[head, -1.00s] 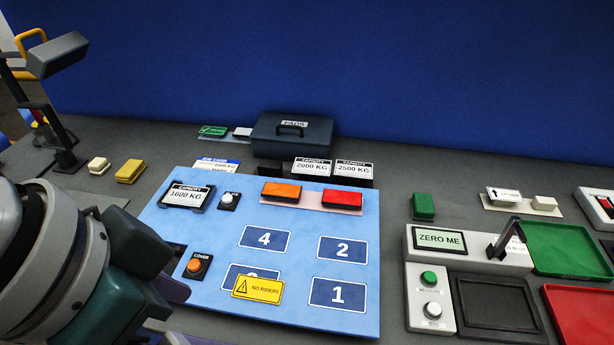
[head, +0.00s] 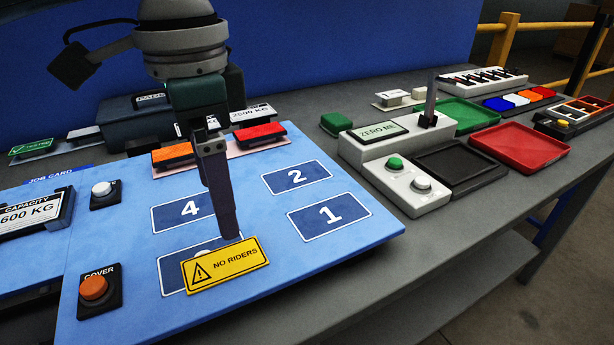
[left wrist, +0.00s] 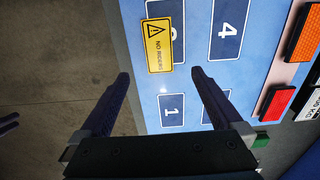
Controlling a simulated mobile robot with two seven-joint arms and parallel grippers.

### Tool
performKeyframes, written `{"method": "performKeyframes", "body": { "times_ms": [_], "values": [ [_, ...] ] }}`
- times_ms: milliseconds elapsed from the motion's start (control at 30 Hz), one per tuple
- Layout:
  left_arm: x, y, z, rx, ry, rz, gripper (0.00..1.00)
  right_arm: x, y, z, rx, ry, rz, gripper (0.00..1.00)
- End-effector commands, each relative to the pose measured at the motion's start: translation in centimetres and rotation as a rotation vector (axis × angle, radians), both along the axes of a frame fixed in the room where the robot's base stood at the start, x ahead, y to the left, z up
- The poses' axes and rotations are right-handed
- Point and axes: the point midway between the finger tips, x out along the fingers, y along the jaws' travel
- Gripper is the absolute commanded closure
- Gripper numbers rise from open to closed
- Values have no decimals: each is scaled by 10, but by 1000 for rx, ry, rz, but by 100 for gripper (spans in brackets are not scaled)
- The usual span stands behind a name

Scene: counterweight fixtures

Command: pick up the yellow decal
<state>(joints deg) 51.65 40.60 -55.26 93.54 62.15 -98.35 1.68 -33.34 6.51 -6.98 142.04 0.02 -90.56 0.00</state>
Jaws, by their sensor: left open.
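The yellow decal (head: 225,265) is a flat plate with a warning triangle and the words NO RIDERS. It lies on the blue board (head: 370,238), slightly askew over a numbered blue patch and hiding part of its numeral. It also shows in the left wrist view (left wrist: 158,46), at the top middle. My left gripper (head: 228,234) points down at the decal's far edge in the head view; one finger hides the other. In the left wrist view its two fingers (left wrist: 160,73) are apart with nothing between them, their tips just short of the decal.
An orange button (head: 93,287) and a white button (head: 102,189) rise from the board's left part. Orange (head: 172,153) and red (head: 259,133) blocks stand behind the numbered patches. A grey ZERO ME unit (head: 352,147) stands to the right. The bench's front edge is close.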

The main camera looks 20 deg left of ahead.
Motion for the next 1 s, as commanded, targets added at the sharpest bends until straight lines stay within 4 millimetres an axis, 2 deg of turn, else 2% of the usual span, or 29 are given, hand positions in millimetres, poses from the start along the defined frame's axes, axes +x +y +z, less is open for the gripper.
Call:
{"method": "performKeyframes", "body": {
  "times_ms": [100, 367, 600, 733, 1000],
  "values": [
    [-1, 0, -20, 2, 4, 0, 0, 1, -1, 0, -2, -5, -2, 62],
    [-1, -1, -46, 1, 2, -1, 0, 2, -3, -1, -9, -8, 2, 62],
    [-2, -1, -83, 1, 2, -1, 0, 2, -4, -4, -12, -7, 4, 62],
    [-1, -1, -90, 1, -1, -3, 0, 2, -4, -4, -12, -6, 4, 62],
    [-1, -1, -89, 0, -1, -3, 0, 1, -3, -4, -10, -6, 4, 62]
  ]
}}
